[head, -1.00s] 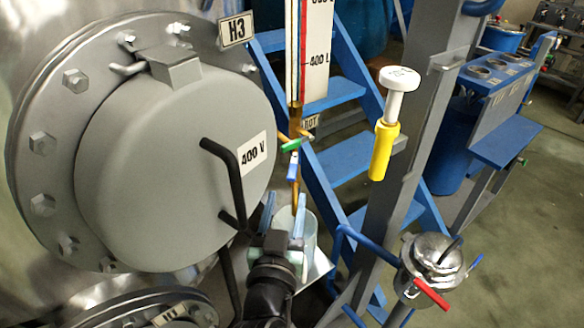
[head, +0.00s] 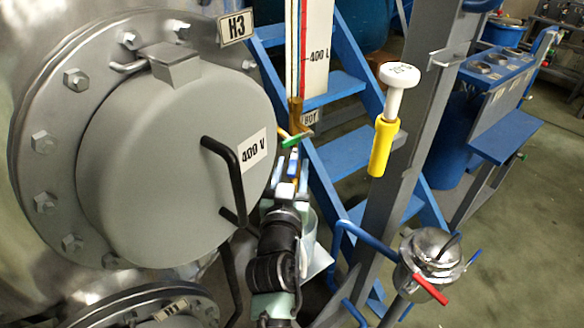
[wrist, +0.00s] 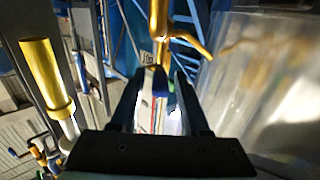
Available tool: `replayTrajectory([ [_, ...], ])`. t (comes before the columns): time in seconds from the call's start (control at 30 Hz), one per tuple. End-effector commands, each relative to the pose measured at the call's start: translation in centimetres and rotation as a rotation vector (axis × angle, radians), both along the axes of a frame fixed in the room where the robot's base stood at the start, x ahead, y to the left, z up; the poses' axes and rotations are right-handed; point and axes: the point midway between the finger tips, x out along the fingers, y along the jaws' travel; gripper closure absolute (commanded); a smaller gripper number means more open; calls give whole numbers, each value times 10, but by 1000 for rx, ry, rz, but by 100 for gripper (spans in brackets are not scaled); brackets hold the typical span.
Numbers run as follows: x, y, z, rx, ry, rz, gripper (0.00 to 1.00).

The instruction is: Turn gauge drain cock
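The level gauge (head: 318,45) stands beside the vessel, with brass fittings at its foot by a BOT label (head: 310,117). A green-handled cock (head: 289,141) sits there, and a small blue handle (head: 293,166) hangs just below it on the brass drain line. My gripper (head: 287,186) is just below the blue handle, fingers pointing up toward it. In the wrist view the gripper (wrist: 160,78) is open, with the blue handle (wrist: 160,86) seen between or just beyond the fingertips. Contact cannot be told.
A clear container (head: 311,240) is partly hidden behind my arm. The large grey vessel cover (head: 160,160) with a black bent handle (head: 222,152) is close on the left. A grey post (head: 395,190) and blue steps (head: 345,155) stand right.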

Motion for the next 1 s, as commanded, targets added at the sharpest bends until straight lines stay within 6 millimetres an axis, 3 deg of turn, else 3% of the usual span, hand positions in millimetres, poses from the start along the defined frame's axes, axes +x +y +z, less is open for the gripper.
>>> replayTrajectory([
  [0.03,0,0,0,0,0,0,66],
  [0.23,0,0,0,0,0,0,100],
  [1.0,0,0,0,0,1,0,100],
])
